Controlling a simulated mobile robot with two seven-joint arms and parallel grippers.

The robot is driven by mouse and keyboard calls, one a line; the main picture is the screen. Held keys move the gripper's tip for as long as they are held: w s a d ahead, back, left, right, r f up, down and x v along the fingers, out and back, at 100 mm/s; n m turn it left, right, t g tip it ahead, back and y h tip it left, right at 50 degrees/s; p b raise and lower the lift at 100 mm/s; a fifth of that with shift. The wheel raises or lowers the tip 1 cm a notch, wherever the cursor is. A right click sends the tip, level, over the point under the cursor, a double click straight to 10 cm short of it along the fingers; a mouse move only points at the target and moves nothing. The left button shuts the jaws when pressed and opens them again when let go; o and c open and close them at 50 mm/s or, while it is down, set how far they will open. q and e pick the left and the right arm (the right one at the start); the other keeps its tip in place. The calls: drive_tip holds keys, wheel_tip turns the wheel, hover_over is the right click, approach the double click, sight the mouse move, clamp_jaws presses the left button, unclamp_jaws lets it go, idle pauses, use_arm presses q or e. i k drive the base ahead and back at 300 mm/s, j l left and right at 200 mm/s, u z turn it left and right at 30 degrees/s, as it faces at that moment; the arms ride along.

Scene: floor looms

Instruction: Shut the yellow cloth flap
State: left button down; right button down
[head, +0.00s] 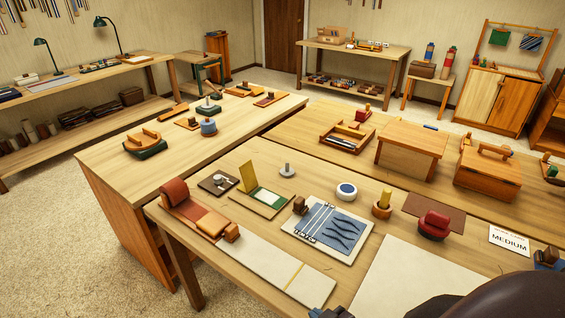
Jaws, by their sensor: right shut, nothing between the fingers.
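The yellow cloth flap (248,177) stands up, open, at the back left edge of a small wooden frame (270,211). The frame has a green and white panel lying in it, uncovered. It lies on the near table, left of the middle. My right gripper (485,300) shows only as a large dark, rounded shape cut off by the bottom right edge. It is shut and empty, well away from the flap to the right and nearer to me; its fingertips cannot be made out.
A dark tray (218,182) with a small knob stands left of the frame, and a grey spindle (287,170) behind it. A board with blue cloth and tools (355,252) lies to the right. A red-brown roll holder (176,191) stands to the left.

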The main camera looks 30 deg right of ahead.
sight(247, 172)
drive_tip(key=i+j+z, duration=0.15)
drive_tip(key=z, duration=1.2)
drive_tip(key=j+z, duration=0.7)
drive_tip(key=z, duration=0.15)
drive_tip(key=j+z, duration=0.3)
drive_tip(key=k+j+z, duration=0.15)
drive_tip(key=j+z, duration=0.15)
drive_tip(key=j, duration=0.2)
drive_tip(key=k+j+z, duration=0.15)
drive_tip(key=j, duration=0.25)
drive_tip(key=k+j+z, duration=0.15)
drive_tip(key=j, duration=0.2)
drive_tip(key=k+j, duration=0.25)
drive_tip(key=j, duration=0.15)
drive_tip(key=k+j, duration=0.25)
drive_tip(key=j, duration=0.15)
